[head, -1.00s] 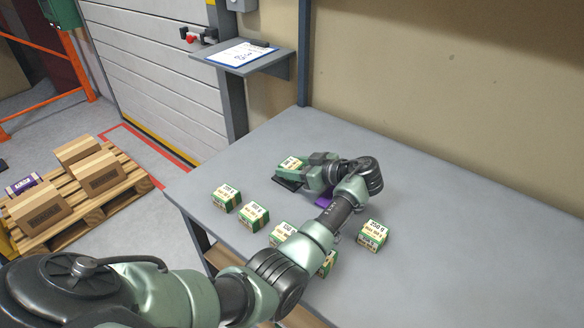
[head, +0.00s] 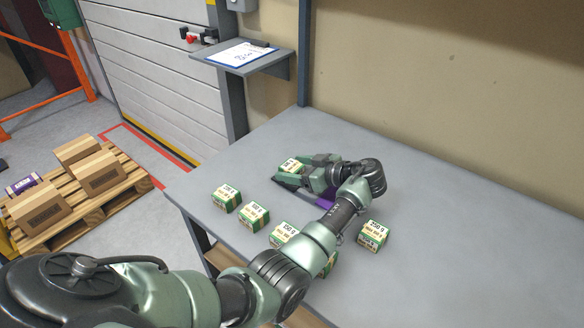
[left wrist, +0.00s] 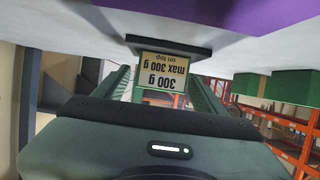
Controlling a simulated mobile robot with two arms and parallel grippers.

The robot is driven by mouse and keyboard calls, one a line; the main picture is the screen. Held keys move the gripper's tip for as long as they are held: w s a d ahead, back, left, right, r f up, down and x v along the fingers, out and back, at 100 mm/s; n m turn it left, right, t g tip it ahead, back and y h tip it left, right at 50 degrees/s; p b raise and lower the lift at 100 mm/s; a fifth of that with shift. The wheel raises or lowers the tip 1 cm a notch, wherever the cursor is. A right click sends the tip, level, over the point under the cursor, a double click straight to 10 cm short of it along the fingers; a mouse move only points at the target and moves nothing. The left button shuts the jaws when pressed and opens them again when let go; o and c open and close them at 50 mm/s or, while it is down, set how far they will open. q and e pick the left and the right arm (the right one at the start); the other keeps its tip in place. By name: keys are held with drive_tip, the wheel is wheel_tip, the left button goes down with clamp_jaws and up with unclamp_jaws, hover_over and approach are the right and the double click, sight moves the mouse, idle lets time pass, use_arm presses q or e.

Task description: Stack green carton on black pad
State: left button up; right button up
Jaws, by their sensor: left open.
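A green carton with a pale label (head: 291,165) rests on the black pad (head: 279,178) near the far left part of the table. In the left wrist view, the carton (left wrist: 163,76) reads 300 g and sits against the black pad (left wrist: 190,46); that view is upside down. My left gripper (head: 303,172) is open, with one finger on each side of the carton. Its fingers partly hide the carton and pad in the head view. My right gripper is not in view.
Several other green cartons, such as one at the left (head: 226,198) and one at the right (head: 373,234), stand on the grey table (head: 450,260). A purple pad (head: 325,203) lies partly under my arm. The table's right side is clear.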

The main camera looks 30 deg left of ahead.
use_arm(q)
drive_tip(key=v, duration=1.1)
drive_tip(key=shift+d, duration=0.1)
